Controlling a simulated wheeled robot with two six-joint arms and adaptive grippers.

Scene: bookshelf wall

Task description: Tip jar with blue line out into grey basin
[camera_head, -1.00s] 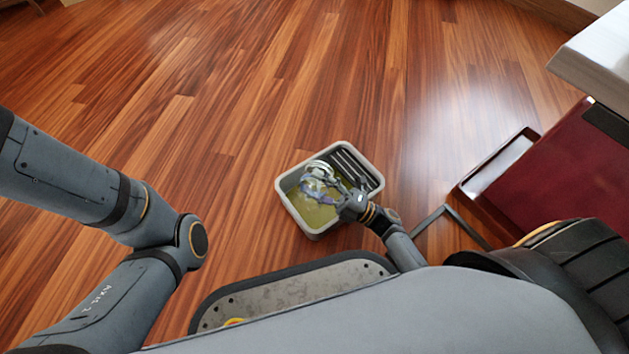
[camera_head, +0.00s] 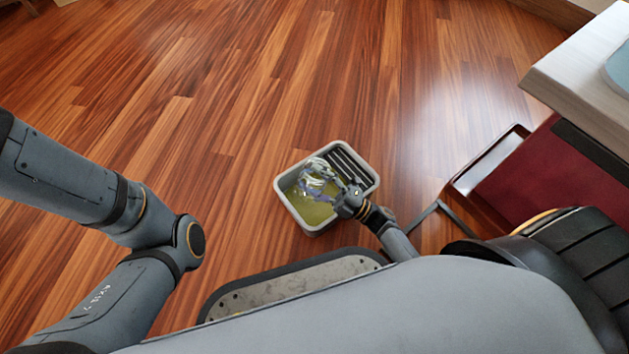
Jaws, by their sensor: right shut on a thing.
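The grey basin (camera_head: 314,230) stands on the wooden floor in the middle of the view. Yellowish-green liquid covers its bottom, and dark slats run along its upper right side. My right gripper (camera_head: 330,190) is over the basin, shut on a clear glass jar (camera_head: 317,172). The jar is tilted over the basin's inside; its blue line is too small to make out, and the gripper hides part of it. My left arm comes in from the left, but its gripper is out of view.
A dark red cabinet (camera_head: 550,180) with a pale top (camera_head: 580,75) stands at the right. A low tray (camera_head: 490,160) juts out beside it. The wooden floor (camera_head: 200,100) left of and beyond the basin is clear.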

